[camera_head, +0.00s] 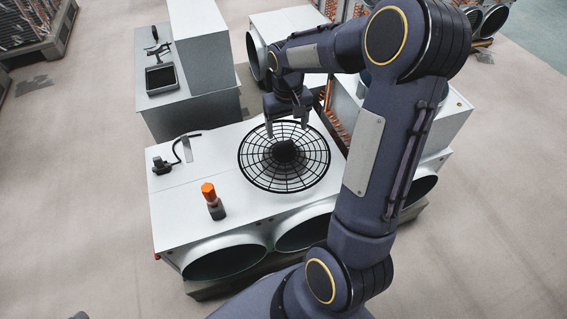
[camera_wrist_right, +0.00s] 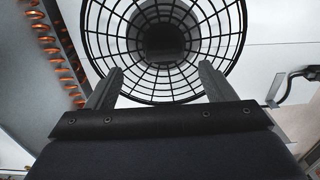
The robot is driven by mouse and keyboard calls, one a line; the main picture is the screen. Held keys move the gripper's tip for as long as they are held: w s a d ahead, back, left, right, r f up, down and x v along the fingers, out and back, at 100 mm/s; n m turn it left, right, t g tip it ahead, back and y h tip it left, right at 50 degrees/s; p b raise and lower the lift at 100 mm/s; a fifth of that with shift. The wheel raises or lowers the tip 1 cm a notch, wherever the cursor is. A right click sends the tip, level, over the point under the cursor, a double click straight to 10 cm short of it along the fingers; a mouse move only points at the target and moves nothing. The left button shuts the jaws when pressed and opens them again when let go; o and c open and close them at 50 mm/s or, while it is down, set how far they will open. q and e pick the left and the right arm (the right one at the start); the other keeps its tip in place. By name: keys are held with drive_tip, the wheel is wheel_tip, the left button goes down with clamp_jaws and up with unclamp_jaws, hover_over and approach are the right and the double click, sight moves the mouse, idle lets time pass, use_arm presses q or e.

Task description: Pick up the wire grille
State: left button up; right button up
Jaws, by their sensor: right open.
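The wire grille (camera_head: 262,171) is a round black mesh with a dark square hub, lying on the white top of a metal unit (camera_head: 170,215). In the right wrist view the grille (camera_wrist_right: 165,93) fills the upper middle. My right gripper (camera_head: 287,127) is above the far side of the grille, with its fingers pointing down. In the wrist view its two fingers (camera_wrist_right: 160,80) are wide apart with nothing held between them. I cannot tell whether a fingertip touches the grille. My left gripper is not in view.
A black cable fitting (camera_head: 178,152) lies at the back left of the top. A second white unit with a black tray (camera_head: 161,79) is behind. Copper coils (camera_wrist_right: 58,60) are beside the gripper.

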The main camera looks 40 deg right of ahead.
sight(284, 142)
wheel_tip(284, 142, down, 3)
drive_tip(key=shift+r+b, duration=0.1)
drive_tip(key=shift+b, duration=0.35)
drive_tip(key=f+b, duration=0.1)
drive_tip(key=f, duration=0.2)
drive_tip(key=f+b, duration=0.1)
drive_tip(key=f, duration=0.1)
drive_tip(key=shift+w+a+b, duration=0.25)
drive_tip(key=shift+w+b, duration=0.05)
drive_tip(key=shift+r, duration=0.1)
drive_tip(key=c, duration=1.4)
